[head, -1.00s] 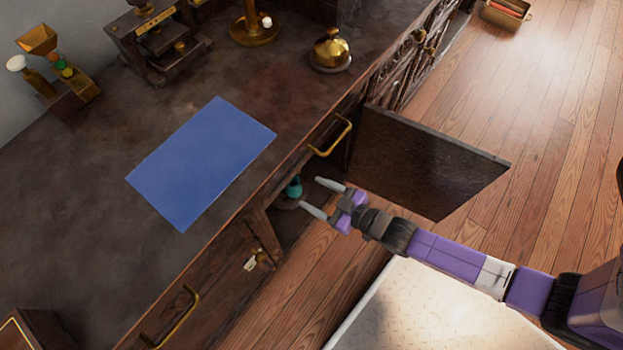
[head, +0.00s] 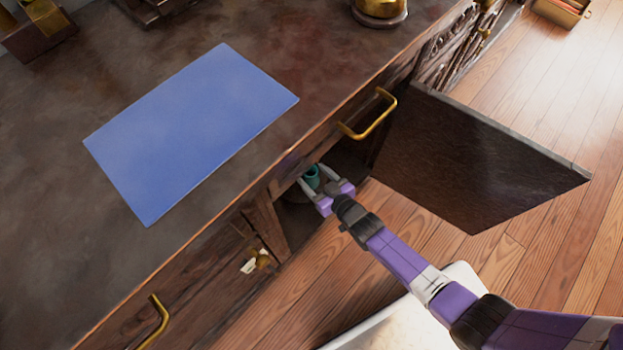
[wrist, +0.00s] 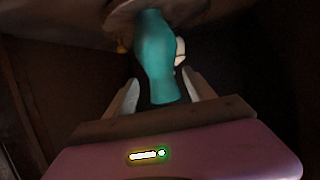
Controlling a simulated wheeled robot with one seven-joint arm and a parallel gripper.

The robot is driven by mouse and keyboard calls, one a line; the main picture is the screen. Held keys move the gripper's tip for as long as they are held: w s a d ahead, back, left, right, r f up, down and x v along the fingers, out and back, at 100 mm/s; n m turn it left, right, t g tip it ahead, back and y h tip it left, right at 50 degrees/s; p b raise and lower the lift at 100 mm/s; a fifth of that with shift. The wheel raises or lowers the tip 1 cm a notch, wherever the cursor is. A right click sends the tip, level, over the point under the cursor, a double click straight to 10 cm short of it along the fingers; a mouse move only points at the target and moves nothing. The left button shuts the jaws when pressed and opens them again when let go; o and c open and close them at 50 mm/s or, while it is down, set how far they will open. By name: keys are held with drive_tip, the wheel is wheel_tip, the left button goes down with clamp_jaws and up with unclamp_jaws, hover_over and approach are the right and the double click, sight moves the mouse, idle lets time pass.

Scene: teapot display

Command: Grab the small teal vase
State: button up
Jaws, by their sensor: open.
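The small teal vase (head: 312,176) stands inside the open cabinet under the counter, partly hidden by the cabinet's top edge. It also shows in the wrist view (wrist: 157,55), upright in the picture and narrowing toward its lower end. My gripper (head: 318,178) reaches into the cabinet opening with its fingers on either side of the vase. In the wrist view my gripper (wrist: 160,92) is open, one finger left and one right of the vase's lower part. A gap seems to show at the left; contact at the right is hard to tell.
The open cabinet door (head: 480,160) stands to the right of my arm. The counter edge and a drawer with a brass handle (head: 370,115) lie above the opening. A blue sheet (head: 190,130) lies on the counter. The cabinet interior is dark and tight.

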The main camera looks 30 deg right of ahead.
drive_tip(key=w+f+b, duration=0.2)
drive_tip(key=b, duration=0.1)
drive_tip(key=shift+w+a, duration=0.3)
drive_tip(key=shift+a, duration=0.1)
drive_tip(key=shift+w+b, duration=0.9)
drive_tip(key=shift+w, duration=0.05)
clamp_jaws()
drive_tip(key=shift+r, duration=0.1)
